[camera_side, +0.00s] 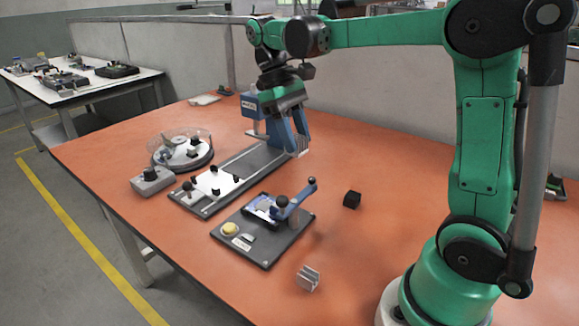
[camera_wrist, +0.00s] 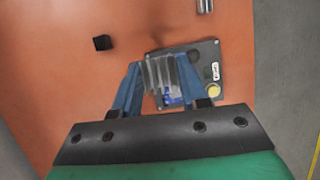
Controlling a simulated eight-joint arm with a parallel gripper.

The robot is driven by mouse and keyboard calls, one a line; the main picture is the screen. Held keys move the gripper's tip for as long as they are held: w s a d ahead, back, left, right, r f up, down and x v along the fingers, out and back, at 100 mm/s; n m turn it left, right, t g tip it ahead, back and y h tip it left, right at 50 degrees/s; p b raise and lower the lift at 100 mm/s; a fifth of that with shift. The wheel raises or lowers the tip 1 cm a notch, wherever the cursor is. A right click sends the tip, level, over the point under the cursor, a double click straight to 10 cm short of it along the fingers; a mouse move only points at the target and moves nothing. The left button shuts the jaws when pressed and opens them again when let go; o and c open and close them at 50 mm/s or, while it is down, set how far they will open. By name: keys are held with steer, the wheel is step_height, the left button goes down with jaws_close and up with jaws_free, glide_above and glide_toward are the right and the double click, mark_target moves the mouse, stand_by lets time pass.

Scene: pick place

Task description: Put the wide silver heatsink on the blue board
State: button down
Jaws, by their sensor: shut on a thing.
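My gripper (camera_side: 291,140) is shut on the wide silver heatsink (camera_wrist: 160,72), a finned block that shows between the two blue fingers (camera_wrist: 157,80) in the wrist view. In the side view only a pale sliver of the heatsink (camera_side: 304,146) shows by the fingertips, held up above the table. The blue board (camera_side: 262,208) sits in a dark fixture with a blue lever, in front of and below my gripper. In the wrist view a bit of the blue board (camera_wrist: 174,99) shows past the heatsink, which hides much of it.
A smaller silver heatsink (camera_side: 308,279) stands near the table's front edge. A black cube (camera_side: 352,200) lies right of the fixture (camera_side: 264,250). A rail with a white plate (camera_side: 215,181), a grey box (camera_side: 152,181) and a round clear-walled tray (camera_side: 205,160) stand to the left.

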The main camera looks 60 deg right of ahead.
steer(key=shift+w+a+f, duration=0.15)
steer(key=shift+w+f, duration=1.1)
steer(key=shift+f, duration=0.9)
steer(key=shift+w+a+f, duration=0.15)
steer(key=shift+w+f, duration=1.1)
steer(key=shift+f, duration=0.9)
steer(key=shift+w+a+f, duration=0.15)
steer(key=shift+w+f, duration=1.1)
steer(key=shift+f, duration=0.9)
steer(key=shift+f, duration=0.8)
steer(key=shift+c, duration=1.9)
jaws_free()
steer(key=c, duration=0.4)
steer(key=shift+o, duration=0.2)
